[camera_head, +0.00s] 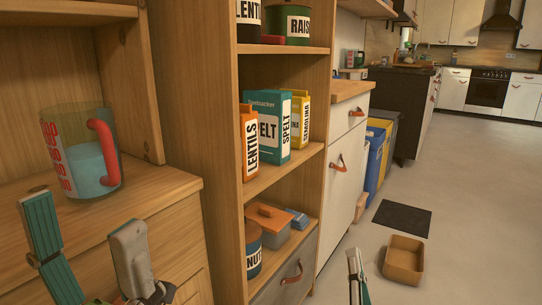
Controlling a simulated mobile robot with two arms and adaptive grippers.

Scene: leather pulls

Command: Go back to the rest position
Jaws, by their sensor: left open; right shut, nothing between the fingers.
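My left gripper (82,216) is at the lower left, in front of the wooden dresser (168,196). Its two fingers stand apart and nothing is between them. A clear measuring jug (82,150) with a red handle and pale blue contents stands upright on the dresser top, above and behind the gripper, apart from it. My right gripper (355,262) shows only in part at the bottom edge, over the floor to the right of the shelf unit. It is shut and empty.
The wooden shelf unit (225,150) beside the dresser holds a lentils box (250,143), a spelt box (268,125), jars and containers. A drawer below it has a leather pull (292,273). A box (404,259) and dark mat (402,218) lie on the floor. Open floor lies right.

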